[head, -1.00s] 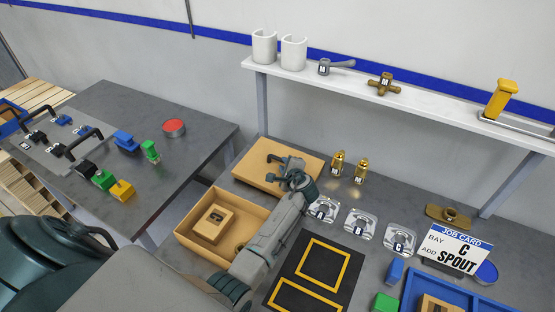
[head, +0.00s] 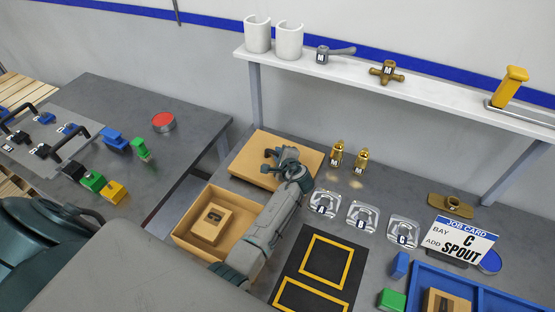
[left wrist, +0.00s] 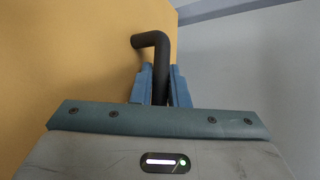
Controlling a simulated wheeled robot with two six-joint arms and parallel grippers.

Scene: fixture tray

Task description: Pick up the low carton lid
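The low carton lid (head: 249,166) is a flat tan board at the back left of the grey workbench, behind the open carton. A dark bent handle (left wrist: 158,62) stands up from it. My left gripper (head: 274,156) is over the lid at this handle. In the left wrist view its blue fingers (left wrist: 161,86) lie close on both sides of the handle's stem, and the tan lid (left wrist: 60,60) fills the left. The lid appears to lie on the bench; I see no clear gap under it. My right gripper is not in view.
The open carton (head: 182,238) holds a small tan block (head: 211,225). Two brass fittings (head: 336,155) stand right of the lid, with clear lettered plates (head: 324,204) in front. A white shelf (head: 430,100) runs above the bench's back. A black mat (head: 300,292) lies in front.

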